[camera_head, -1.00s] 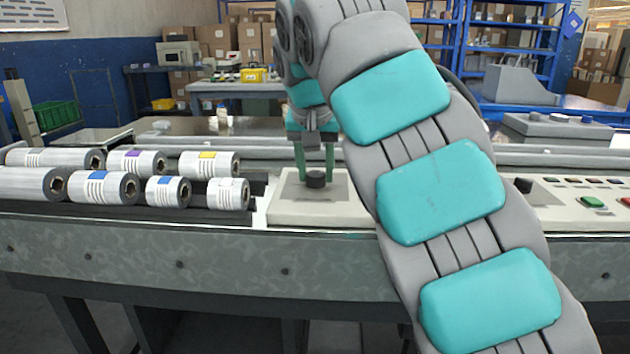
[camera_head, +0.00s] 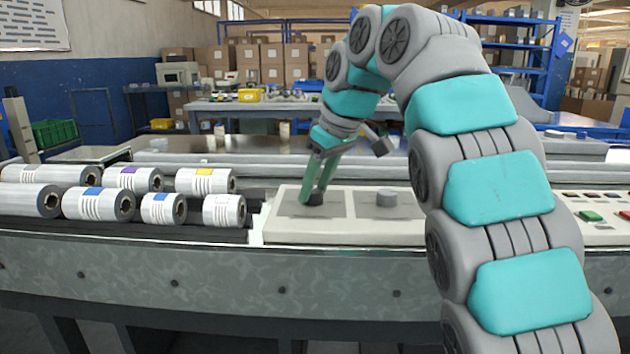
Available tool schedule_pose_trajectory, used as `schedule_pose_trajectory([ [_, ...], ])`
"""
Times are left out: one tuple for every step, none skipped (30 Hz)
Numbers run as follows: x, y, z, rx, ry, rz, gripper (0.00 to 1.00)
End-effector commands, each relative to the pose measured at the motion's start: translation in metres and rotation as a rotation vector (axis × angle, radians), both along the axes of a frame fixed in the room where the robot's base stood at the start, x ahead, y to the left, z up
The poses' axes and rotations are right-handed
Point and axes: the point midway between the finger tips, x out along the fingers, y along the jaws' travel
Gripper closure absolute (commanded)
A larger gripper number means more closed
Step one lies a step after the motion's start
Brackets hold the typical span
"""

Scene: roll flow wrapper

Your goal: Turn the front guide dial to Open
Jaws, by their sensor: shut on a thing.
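A small dark dial (camera_head: 311,199) sits on the left part of a cream control panel (camera_head: 340,238). My gripper (camera_head: 315,194) comes down on it from above, leaning, with its green fingers shut on the dial. The fingers cover part of the dial. A second, grey dial (camera_head: 387,198) stands on the panel to the right, apart from my gripper. No labels can be read on either dial, so I cannot tell from markings which is the front guide dial or what it points to.
Several labelled rolls (camera_head: 125,205) lie in two rows left of the panel. Green and red buttons (camera_head: 590,216) sit on the panel at the far right, partly behind my arm. A long grey machine front (camera_head: 230,275) runs below.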

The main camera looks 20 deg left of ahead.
Motion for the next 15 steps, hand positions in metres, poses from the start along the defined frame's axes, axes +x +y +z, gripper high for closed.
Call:
schedule_pose_trajectory([
  [0.0006,0.0004,0.0039,0.003,0.002,0.042,1.0],
  [0.0007,0.0002,0.0041,0.003,0.002,0.07,1.0],
  [0.001,0.0,0.0043,0.003,0.003,0.106,1.0],
  [0.0011,-0.0001,0.0044,0.003,0.003,0.132,1.0],
  [0.0012,-0.0001,0.0045,0.003,0.002,0.157,1.0],
  [0.0013,-0.0001,0.0046,0.003,0.001,0.19,1.0],
  [0.0013,0.0,0.0048,0.002,0.002,0.214,1.0],
  [0.0013,0.0001,0.0048,0.001,0.001,0.238,1.0],
  [0.0015,0.0001,0.005,0.001,0.0,0.268,1.0],
  [0.0015,0.0002,0.005,0.002,-0.001,0.288,1.0],
  [0.0016,0.0002,0.005,0.001,-0.001,0.307,1.0],
  [0.0018,0.0002,0.0051,0.001,-0.002,0.332,1.0],
  [0.0019,0.0001,0.005,0.001,-0.003,0.35,1.0],
  [0.002,0.0001,0.005,0.002,-0.003,0.365,1.0],
  [0.0023,0.0,0.0047,0.002,-0.003,0.386,1.0],
])
